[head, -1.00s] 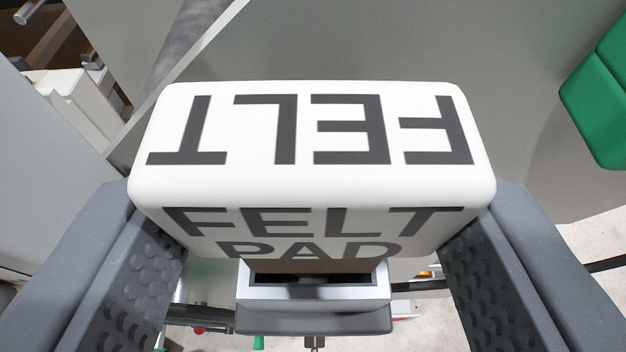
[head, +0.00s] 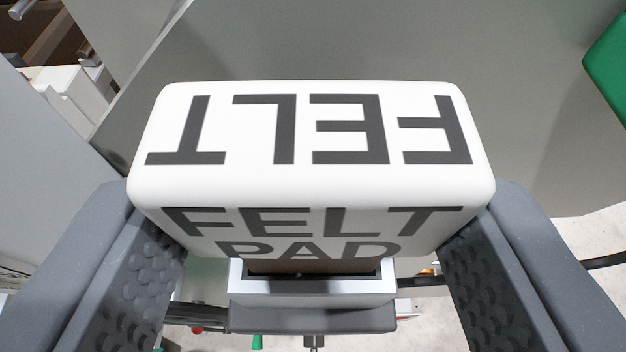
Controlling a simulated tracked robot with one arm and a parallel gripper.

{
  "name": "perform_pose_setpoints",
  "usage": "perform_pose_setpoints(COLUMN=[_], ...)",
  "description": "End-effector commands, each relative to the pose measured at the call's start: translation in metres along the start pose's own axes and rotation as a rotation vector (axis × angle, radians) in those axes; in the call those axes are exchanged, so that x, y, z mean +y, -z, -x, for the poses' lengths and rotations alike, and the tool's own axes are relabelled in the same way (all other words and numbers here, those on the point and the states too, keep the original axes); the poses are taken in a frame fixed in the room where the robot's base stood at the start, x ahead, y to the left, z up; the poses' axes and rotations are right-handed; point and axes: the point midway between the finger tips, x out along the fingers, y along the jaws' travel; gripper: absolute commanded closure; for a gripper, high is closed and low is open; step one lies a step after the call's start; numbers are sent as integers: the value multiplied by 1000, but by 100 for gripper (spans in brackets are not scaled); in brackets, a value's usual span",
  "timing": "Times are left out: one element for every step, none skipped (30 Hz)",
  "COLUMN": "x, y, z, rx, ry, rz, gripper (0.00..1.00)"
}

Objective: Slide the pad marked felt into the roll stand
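The pad marked FELT (head: 312,130) is a white rounded block with dark lettering, in the middle of the head view. FELT shows upside down on its top, and FELT PAD on its near face. My gripper (head: 312,215) is shut on it, one grey dimpled finger at each side. Below the pad in the picture is a white, open-topped holder (head: 312,299) with a dark slot and a grey base. It may be the roll stand; no label shows. A brown strip shows between pad and holder; I cannot tell which it belongs to, or whether they touch.
A large grey panel (head: 520,130) fills the area behind the pad. A green object (head: 610,65) is at the upper right edge. White box-like parts (head: 75,92) stand at the upper left. A dark bar (head: 425,282) runs behind the holder.

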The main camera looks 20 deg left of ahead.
Motion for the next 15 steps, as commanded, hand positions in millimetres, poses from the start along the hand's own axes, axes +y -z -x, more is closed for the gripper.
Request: perform_pose_setpoints(x=[0, 0, 0, 0, 0, 0, 0, 0, 0, 0, 0, 0, 0, 0, 0], y=[-1, -2, -3, -3, -4, -5, -5, -6, -7, -7, -8, -9, -9, -10, -10], z=[0, -1, -1, -1, -1, -2, -2, -2, -2, -3, -3, -3, -3, -4, -4], rx=[0, 0, 0, 0, 0, 0, 0, 0, 0, 0, 0, 0, 0, 0, 0], ry=[0, 0, 0, 0, 0, 0, 0, 0, 0, 0, 0, 0, 0, 0, 0], rz=[0, 0, 0, 0, 0, 0, 0, 0, 0, 0, 0, 0, 0, 0, 1], gripper=[74, 74, 74, 74, 74, 74, 74, 74, 74, 74, 74, 74, 74, 74, 74])
